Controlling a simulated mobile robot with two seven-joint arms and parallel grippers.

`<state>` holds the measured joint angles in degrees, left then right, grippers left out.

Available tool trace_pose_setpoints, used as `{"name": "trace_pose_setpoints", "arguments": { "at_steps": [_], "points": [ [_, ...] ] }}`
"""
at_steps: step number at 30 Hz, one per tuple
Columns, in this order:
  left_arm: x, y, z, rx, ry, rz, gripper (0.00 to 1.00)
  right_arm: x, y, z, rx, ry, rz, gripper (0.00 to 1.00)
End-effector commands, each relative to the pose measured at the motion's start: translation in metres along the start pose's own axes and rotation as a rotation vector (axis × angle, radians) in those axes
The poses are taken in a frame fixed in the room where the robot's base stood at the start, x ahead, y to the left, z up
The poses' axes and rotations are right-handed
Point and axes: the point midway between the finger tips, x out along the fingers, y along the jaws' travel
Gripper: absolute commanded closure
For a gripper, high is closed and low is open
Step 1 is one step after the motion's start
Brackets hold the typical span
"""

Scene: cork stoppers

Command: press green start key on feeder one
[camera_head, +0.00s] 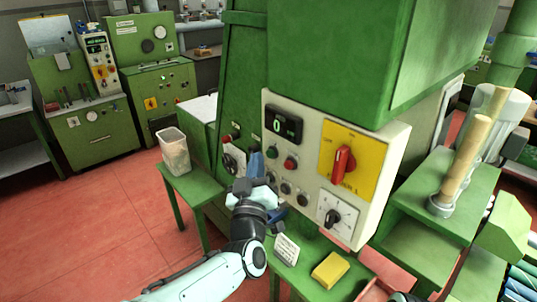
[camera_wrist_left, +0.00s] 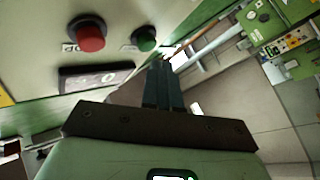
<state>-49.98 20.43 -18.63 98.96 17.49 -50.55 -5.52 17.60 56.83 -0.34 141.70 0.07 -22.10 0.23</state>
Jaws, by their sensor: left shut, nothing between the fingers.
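The feeder's pale control panel (camera_head: 310,130) faces me, with a black display (camera_head: 283,124) reading 0. Below the display are a green key (camera_head: 272,152) and, to its right, a red key (camera_head: 290,163). My left gripper (camera_head: 256,162) is shut and empty, its fingers pointing up just left of the green key. In the left wrist view, the green key (camera_wrist_left: 143,38) lies just beyond the fingertips (camera_wrist_left: 162,66), a little to their left, and the red key (camera_wrist_left: 87,33) is farther left. I cannot tell whether the fingertips touch the panel.
A yellow plate with a red rotary switch (camera_head: 344,160) and a black dial (camera_head: 333,217) are on the panel's right. A clear bin (camera_head: 174,151) stands on a green table at left. A yellow block (camera_head: 330,270) and a card (camera_head: 286,250) lie below the panel.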

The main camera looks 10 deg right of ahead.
Motion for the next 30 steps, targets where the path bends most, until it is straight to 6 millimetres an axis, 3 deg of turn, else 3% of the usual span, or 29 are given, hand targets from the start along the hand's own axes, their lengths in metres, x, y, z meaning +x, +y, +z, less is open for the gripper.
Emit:
{"name": "trace_pose_setpoints", "arguments": {
  "at_steps": [30],
  "points": [
    [0.0074, 0.0054, 0.0054, 0.0, 0.0, 0.0, 1.0, 0.0005, 0.0002, 0.0, 0.0, 0.0, 0.0, 0.47]
  ]
}}
